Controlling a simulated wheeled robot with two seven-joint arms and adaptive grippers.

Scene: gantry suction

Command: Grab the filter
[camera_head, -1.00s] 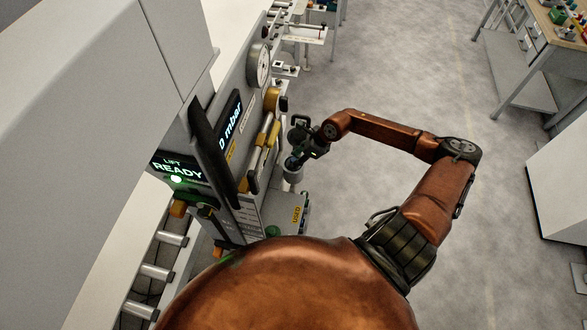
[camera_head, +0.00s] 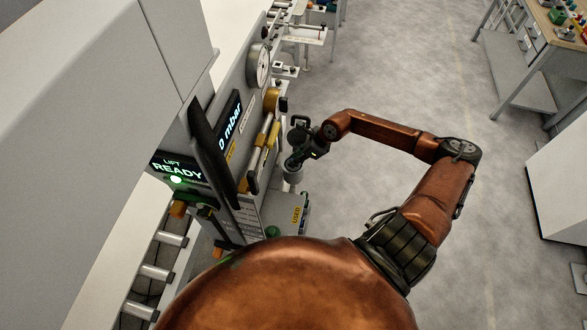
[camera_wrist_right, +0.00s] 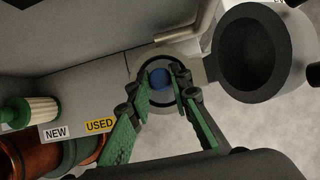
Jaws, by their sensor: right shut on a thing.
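The filter (camera_wrist_right: 159,78) shows in the right wrist view only as a round blue top inside a grey ring-shaped housing (camera_wrist_right: 186,54). Its lower part is hidden. My right gripper (camera_wrist_right: 163,88) has its green-padded fingers closed around the blue top. In the head view my right gripper (camera_head: 292,162) is over the grey cylindrical housing (camera_head: 292,175) at the machine's side, and its fingers cover the blue top. A second, white pleated filter (camera_wrist_right: 40,111) with a green cap stands by the NEW label. My left gripper is not in view.
The grey machine (camera_head: 255,140) with gauge and yellow handles is left of the gripper. A black round cup (camera_wrist_right: 252,55) is close right of the fingers in the wrist view. A USED label (camera_wrist_right: 100,125) marks the holder.

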